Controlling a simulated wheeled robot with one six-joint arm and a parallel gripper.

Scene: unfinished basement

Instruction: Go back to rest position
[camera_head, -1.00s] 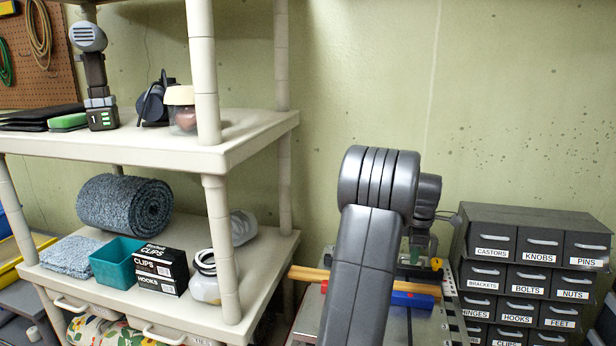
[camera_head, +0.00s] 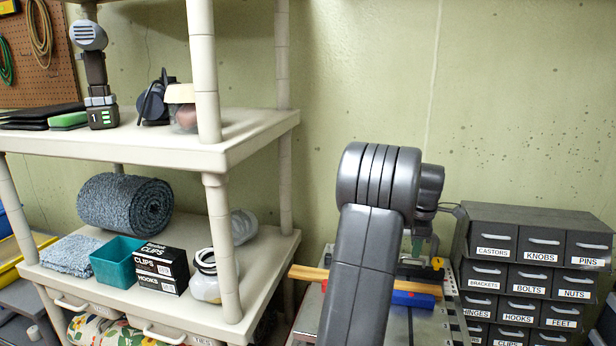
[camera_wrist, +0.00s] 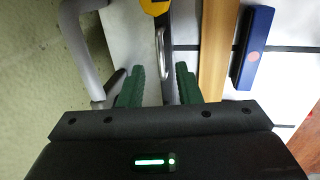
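My gripper (camera_wrist: 160,90) has two green ribbed fingers, set apart with a gap between them. It is open, and I see nothing clasped in it. A grey metal bar with a yellow end (camera_wrist: 156,6) lies beyond the fingertips in the wrist view. In the head view my arm rises in front of the bench (camera_head: 420,325), and its bent links mostly hide the gripper, which shows only as a bit of green past the wrist.
A wooden bar (camera_head: 310,273) and a blue block (camera_head: 412,299) lie on the bench by my arm. A dark drawer cabinet (camera_head: 538,220) stands to the right. A cream shelf unit (camera_head: 150,150) with several goods stands to the left. Open space lies above my arm before the wall.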

